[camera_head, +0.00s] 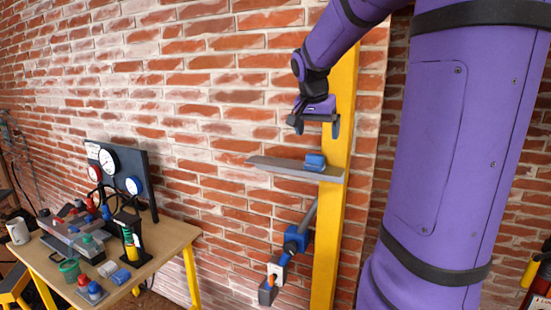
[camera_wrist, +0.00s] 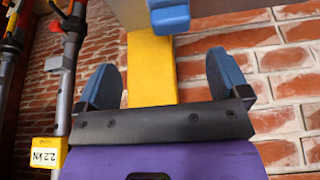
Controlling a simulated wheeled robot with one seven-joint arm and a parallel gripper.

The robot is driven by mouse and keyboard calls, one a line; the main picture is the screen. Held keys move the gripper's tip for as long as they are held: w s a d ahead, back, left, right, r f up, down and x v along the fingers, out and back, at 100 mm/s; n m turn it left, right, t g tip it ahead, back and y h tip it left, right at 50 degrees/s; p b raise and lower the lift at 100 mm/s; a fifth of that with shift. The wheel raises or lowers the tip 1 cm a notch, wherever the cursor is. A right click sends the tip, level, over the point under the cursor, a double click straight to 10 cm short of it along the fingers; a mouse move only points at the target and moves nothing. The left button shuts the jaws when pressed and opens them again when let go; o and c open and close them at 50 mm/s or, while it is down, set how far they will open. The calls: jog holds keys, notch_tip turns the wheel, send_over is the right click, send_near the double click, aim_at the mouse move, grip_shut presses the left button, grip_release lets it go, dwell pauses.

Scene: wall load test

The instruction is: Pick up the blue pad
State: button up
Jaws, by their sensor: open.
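A small blue pad (camera_head: 315,161) sits on a narrow grey shelf (camera_head: 290,170) fixed to the yellow post. It also shows at the top edge of the wrist view (camera_wrist: 170,18), partly cut off. My gripper (camera_head: 316,128) is above the pad, apart from it, with its fingers pointing down. In the wrist view, the two blue-faced fingers of my gripper (camera_wrist: 163,78) are spread wide with nothing between them, and the pad lies beyond the fingertips.
A yellow post (camera_head: 338,200) stands behind the shelf against the brick wall. A blue and grey jointed device (camera_head: 295,240) hangs below the shelf. At left, a wooden table (camera_head: 177,242) holds gauges (camera_head: 107,160), a small blue block (camera_head: 121,276) and other items.

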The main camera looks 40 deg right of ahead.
aim_at(316, 154)
jog(key=f, duration=0.1)
jog(key=w+d+f, duration=0.1)
jog(key=f, duration=0.1)
jog(key=w+f, duration=0.1)
jog(key=shift+d+f, duration=0.2)
jog(key=shift+d, duration=0.2)
jog(key=shift+x, duration=3.05)
jog(key=shift+w+r, duration=0.1)
jog(key=shift+w, duration=0.05)
jog(key=c, duration=1)
jog(key=shift+r, duration=0.15)
jog(key=shift+r, duration=0.3)
notch_tip(316, 154, up, 3)
jog(key=shift+f, duration=0.1)
jog(key=s+a, duration=0.3)
jog(key=s, duration=0.4)
jog(key=s+a+r, duration=0.1)
jog(key=s+a, duration=0.3)
jog(key=s, duration=0.3)
jog(key=shift+a, duration=0.35)
jog(key=shift+r, duration=0.15)
